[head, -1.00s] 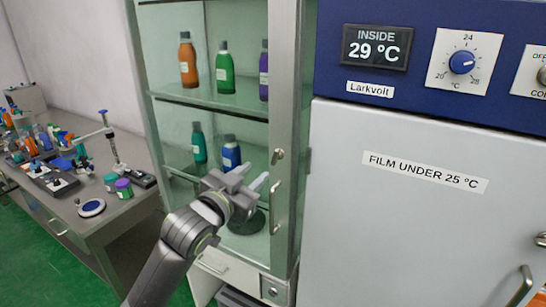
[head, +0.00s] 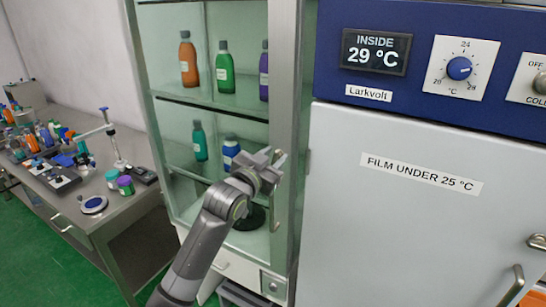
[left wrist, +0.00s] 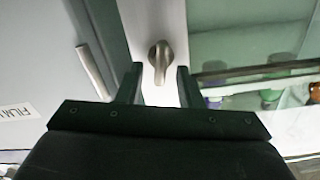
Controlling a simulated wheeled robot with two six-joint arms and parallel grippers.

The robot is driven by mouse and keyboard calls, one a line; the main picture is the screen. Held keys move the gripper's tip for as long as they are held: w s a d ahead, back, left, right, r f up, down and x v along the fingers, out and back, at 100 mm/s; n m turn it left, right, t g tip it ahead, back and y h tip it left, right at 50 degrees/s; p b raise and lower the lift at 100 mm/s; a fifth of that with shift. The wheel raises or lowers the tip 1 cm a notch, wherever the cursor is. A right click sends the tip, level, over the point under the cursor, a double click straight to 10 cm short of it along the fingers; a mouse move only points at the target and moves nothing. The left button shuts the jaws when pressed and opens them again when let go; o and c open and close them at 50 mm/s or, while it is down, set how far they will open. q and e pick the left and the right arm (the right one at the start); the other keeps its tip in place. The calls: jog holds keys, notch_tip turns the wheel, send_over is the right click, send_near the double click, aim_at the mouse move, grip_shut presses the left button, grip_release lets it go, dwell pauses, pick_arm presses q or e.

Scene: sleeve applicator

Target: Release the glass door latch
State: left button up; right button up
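The glass door (head: 235,115) of the cabinet is shut in the head view. Its latch is a small metal turn-knob (left wrist: 160,60) on the pale door frame, seen in the left wrist view with its narrow end pointing down the picture. My left gripper (head: 272,160) is at the frame at latch height and mostly hides the latch in the head view. In the left wrist view its two fingers (left wrist: 157,82) are open, one on each side of the knob's narrow end, with gaps to both. My right gripper is not in view.
A door handle (head: 275,206) sits below the latch on the same frame. Bottles stand on the shelves behind the glass, among them a green one (head: 224,68). A large grey cabinet (head: 390,230) stands close on the right. A cluttered bench (head: 85,205) is at left.

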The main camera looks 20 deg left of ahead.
pick_arm(q)
jog(key=shift+c, duration=0.4)
grip_shut()
jog(key=shift+r+n+p, duration=0.2)
jog(key=shift+n+p, duration=0.5)
jog(key=shift+p, duration=0.2)
jog(key=shift+a+f+n+p, duration=0.1)
jog(key=shift+a+n+p, duration=0.05)
jog(key=shift+n+p, duration=0.55)
jog(key=shift+o, duration=0.4)
grip_release()
